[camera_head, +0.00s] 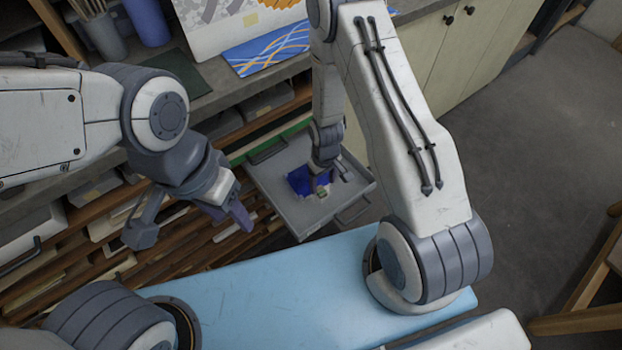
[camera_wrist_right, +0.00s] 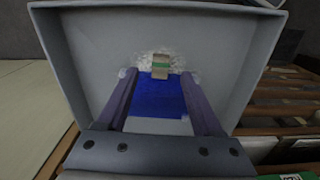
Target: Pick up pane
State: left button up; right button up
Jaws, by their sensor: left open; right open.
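A deep blue pane (camera_head: 299,181) lies in a grey open drawer or tray (camera_head: 287,206). In the right wrist view the pane (camera_wrist_right: 156,100) shows between the two fingers of my right gripper (camera_wrist_right: 157,78), which is open. Whether the fingers touch its edges I cannot tell. In the head view my right gripper (camera_head: 326,181) is down in the tray over the pane and hides part of it. My left gripper (camera_head: 192,228) is open and empty, left of the tray, in front of the shelves.
A small tan piece with a green stripe (camera_wrist_right: 161,66) lies on a whitish patch beyond the pane. Wooden shelves (camera_head: 180,240) with stored sheets stand left of the tray. The tray walls (camera_wrist_right: 262,65) rise close around my right gripper. A bench above holds a blue patterned sheet (camera_head: 265,50).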

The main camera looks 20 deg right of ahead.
aim_at(321, 191)
jog(key=shift+w+a+f, duration=0.1)
jog(key=shift+f, duration=2.2)
grip_shut()
jog(key=shift+r, duration=0.1)
